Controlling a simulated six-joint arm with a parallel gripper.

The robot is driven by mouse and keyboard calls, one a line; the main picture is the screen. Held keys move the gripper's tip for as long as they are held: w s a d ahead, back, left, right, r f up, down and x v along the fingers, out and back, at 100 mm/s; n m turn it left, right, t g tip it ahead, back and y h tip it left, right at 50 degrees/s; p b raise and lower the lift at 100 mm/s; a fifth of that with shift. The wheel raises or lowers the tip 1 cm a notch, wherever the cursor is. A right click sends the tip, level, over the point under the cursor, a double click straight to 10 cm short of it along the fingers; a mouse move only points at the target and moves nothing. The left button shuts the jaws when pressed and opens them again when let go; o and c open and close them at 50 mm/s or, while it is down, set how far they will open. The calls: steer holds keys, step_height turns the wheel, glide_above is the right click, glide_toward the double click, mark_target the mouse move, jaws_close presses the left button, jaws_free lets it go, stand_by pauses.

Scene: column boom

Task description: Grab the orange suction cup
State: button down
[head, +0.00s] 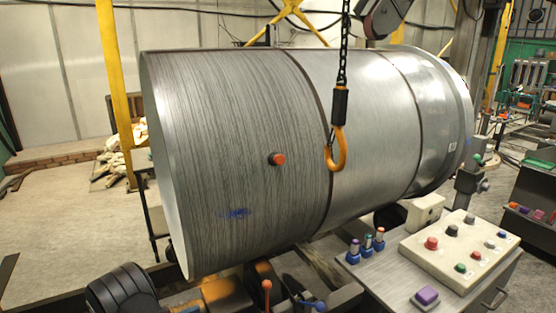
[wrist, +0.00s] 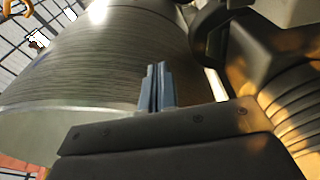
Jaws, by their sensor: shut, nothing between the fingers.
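The orange suction cup (head: 277,159) is a small round orange knob with a dark base. It sticks to the near side of a large grey metal cylinder (head: 230,110) in the head view, left of the hanging hook. I cannot make out the cup in the wrist view. My gripper (wrist: 155,85) shows in the wrist view with its two blue-grey fingers together and nothing between them. The cylinder's ribbed surface (wrist: 100,55) lies beyond the fingers. I cannot tell the gap between them. I cannot clearly make out my gripper in the head view.
An orange hook (head: 339,150) hangs on a black chain in front of the cylinder. A control box (head: 460,250) with coloured buttons stands at the lower right, with small bottles (head: 367,245) beside it. A yellow post (head: 115,80) stands at the left. Open floor lies at the left.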

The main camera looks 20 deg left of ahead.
steer(key=c, duration=1)
jaws_free()
steer(key=shift+r, duration=0.1)
